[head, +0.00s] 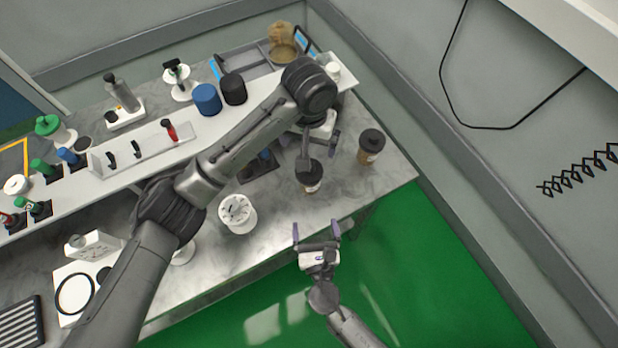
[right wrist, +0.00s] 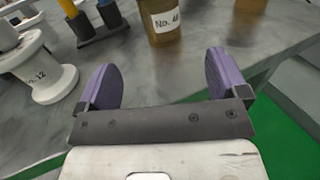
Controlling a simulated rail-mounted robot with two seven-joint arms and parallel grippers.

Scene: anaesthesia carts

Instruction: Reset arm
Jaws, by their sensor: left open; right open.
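My left gripper (head: 319,153) is open above the back part of the counter, its fingers pointing down. A dark-lidded brown jar (head: 309,176) stands just below it in the head view; I cannot tell whether they touch. My right gripper (head: 317,228) is open and empty over the green floor, just off the counter's front edge. Its two purple finger pads (right wrist: 163,82) show wide apart in the right wrist view, with nothing between them. A brown jar with a white label (right wrist: 165,24) stands beyond them in that view.
A second brown jar (head: 370,146) stands near the counter's right end. A white spool-like stand (head: 237,214) is left of my right gripper. Blue (head: 207,99) and black (head: 233,89) cylinders sit on the raised shelf. The green floor (head: 430,270) right of the counter is clear.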

